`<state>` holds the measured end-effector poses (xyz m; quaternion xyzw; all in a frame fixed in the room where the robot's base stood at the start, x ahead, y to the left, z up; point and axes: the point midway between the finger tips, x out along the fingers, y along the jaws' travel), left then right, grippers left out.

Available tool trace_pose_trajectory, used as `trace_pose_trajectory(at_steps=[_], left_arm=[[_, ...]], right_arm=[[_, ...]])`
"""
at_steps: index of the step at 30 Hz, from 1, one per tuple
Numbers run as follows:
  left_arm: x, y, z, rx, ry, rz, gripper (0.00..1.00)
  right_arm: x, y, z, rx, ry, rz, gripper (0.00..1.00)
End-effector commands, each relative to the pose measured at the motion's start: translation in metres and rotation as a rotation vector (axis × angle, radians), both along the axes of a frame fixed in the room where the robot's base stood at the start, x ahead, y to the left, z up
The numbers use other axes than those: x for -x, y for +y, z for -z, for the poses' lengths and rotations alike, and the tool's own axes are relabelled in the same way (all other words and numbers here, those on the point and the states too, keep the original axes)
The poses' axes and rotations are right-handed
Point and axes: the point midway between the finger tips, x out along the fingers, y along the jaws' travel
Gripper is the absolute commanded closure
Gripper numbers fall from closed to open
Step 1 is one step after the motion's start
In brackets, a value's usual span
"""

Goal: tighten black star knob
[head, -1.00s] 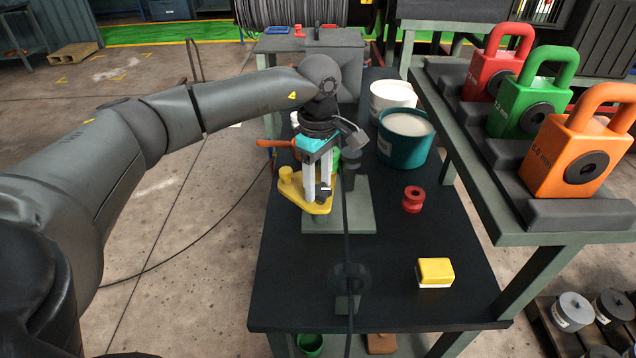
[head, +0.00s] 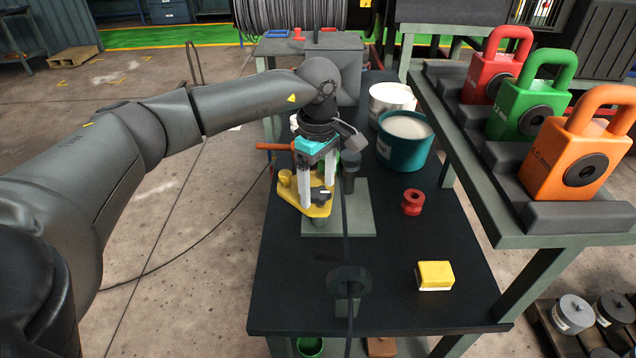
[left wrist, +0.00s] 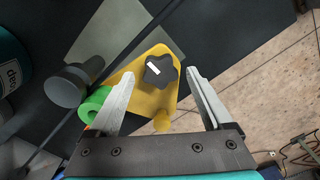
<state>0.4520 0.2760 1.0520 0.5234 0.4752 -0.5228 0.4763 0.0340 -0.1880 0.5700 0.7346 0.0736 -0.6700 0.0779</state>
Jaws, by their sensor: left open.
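The black star knob (left wrist: 160,71) with a white stripe sits on the yellow plate (left wrist: 157,100). It also shows in the head view (head: 323,194), on the yellow plate (head: 318,211) on the table. My left gripper (head: 317,195) is pointed down over the plate, open. In the left wrist view my left gripper (left wrist: 162,77) has one finger on each side of the knob, with gaps visible; I cannot tell how far above it the tips are. My right gripper is not in view.
A green roller (left wrist: 95,104) and a dark grey post (left wrist: 68,86) stand beside the plate. A thin dark cable (head: 346,235) runs past it to a dark ring (head: 349,279). A teal bucket (head: 404,140), red spool (head: 413,201) and yellow block (head: 435,275) are on the table (head: 290,290).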

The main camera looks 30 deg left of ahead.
Motion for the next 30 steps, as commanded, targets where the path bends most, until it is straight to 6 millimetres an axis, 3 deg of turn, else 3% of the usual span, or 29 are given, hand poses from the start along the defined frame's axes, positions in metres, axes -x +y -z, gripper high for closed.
trace_pose_trajectory(at_steps=[8, 21, 30], left_arm=[[0.000, 0.000, -0.014, 0.000, -0.001, -0.001, 0.16], [-0.001, 0.000, -0.114, 0.001, -0.005, 0.000, 0.16], [0.000, 0.000, -0.150, 0.001, 0.000, 0.000, 0.16]], right_arm=[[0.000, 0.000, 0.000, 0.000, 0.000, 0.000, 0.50], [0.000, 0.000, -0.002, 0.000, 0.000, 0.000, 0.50], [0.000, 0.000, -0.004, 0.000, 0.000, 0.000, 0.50]])
